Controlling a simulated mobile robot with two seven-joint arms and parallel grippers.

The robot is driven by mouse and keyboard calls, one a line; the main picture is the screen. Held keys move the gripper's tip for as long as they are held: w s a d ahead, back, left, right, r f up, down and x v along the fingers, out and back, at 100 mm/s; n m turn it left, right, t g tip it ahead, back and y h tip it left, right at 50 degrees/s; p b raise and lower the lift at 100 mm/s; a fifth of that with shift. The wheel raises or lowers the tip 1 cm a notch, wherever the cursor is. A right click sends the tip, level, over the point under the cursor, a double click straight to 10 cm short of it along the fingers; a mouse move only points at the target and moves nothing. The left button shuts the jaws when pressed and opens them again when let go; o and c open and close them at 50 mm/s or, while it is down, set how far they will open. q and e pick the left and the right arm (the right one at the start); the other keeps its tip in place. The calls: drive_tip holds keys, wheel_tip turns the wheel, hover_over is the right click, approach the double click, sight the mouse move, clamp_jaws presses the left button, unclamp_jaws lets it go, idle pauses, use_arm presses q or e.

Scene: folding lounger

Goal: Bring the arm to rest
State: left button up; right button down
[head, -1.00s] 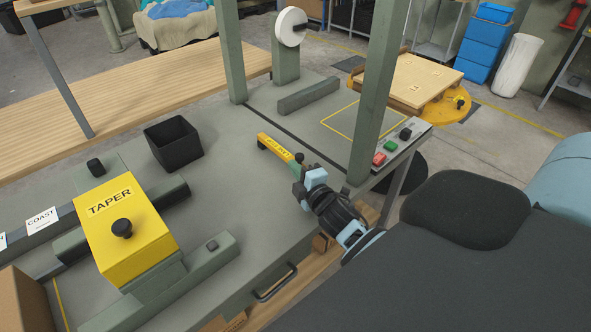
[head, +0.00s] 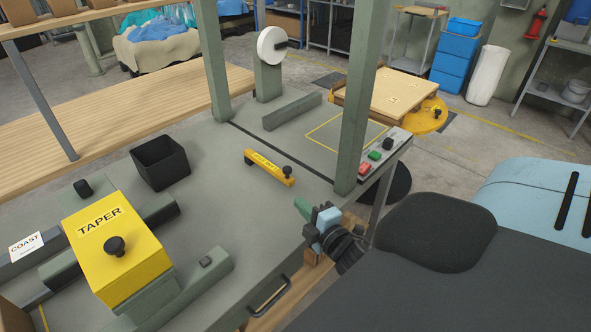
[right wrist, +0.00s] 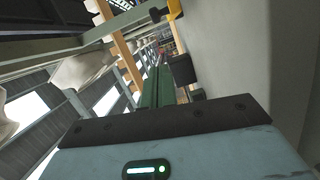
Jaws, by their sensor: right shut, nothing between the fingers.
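My right gripper (head: 303,206) is at the front edge of the grey workbench (head: 225,215), below and to the right of the yellow labelled bar in the head view. Its green fingers are shut and hold nothing. They also show in the right wrist view (right wrist: 157,88), pointing away from the camera. The yellow bar (head: 267,166), with a black knob at its right end, lies on the bench, apart from the fingers. My left gripper is not in view.
A yellow TAPER block (head: 117,248) and a black bin (head: 161,163) stand on the bench's left. A green post (head: 359,100) rises behind my right gripper, beside a panel of coloured buttons (head: 375,155). A drawer handle (head: 268,294) juts from the front.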

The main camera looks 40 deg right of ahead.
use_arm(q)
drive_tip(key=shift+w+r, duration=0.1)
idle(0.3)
